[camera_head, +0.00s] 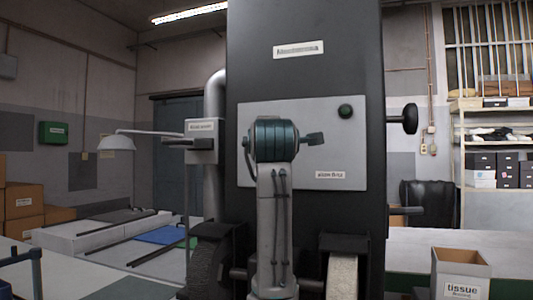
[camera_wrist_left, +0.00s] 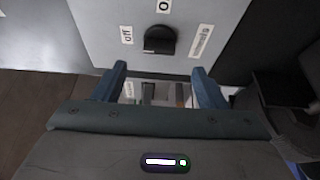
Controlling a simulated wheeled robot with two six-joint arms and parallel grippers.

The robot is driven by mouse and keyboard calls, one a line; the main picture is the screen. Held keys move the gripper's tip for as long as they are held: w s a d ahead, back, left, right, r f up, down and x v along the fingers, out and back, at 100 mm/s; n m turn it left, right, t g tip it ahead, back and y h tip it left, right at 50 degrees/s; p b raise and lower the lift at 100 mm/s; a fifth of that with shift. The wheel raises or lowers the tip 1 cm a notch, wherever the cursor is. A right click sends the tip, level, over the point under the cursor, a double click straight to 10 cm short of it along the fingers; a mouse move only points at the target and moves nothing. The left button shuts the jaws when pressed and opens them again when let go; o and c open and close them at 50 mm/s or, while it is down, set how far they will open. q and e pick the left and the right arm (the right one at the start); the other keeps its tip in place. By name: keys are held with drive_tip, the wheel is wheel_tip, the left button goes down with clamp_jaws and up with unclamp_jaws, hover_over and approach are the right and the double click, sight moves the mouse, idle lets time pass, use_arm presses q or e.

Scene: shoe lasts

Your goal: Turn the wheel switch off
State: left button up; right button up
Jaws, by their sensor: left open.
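In the left wrist view a black round knob (camera_wrist_left: 147,40), which looks like the wheel switch, sits on a light grey panel (camera_wrist_left: 95,25). I cannot tell which mark the knob points to. My left gripper (camera_wrist_left: 163,86) is open and empty, its two blue-grey fingers just below the knob in the picture and apart from it.
A tall dark machine (camera_head: 305,80) fills the middle of the head view. A tissue box (camera_head: 461,275) stands at front right.

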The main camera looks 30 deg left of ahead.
use_arm(q)
drive_tip(key=shift+v, duration=1.6)
use_arm(e)
drive_tip(key=shift+w+a+r, duration=0.15)
drive_tip(key=shift+w+r, duration=0.7)
drive_tip(key=shift+r, duration=0.05)
drive_tip(key=shift+s, duration=0.1)
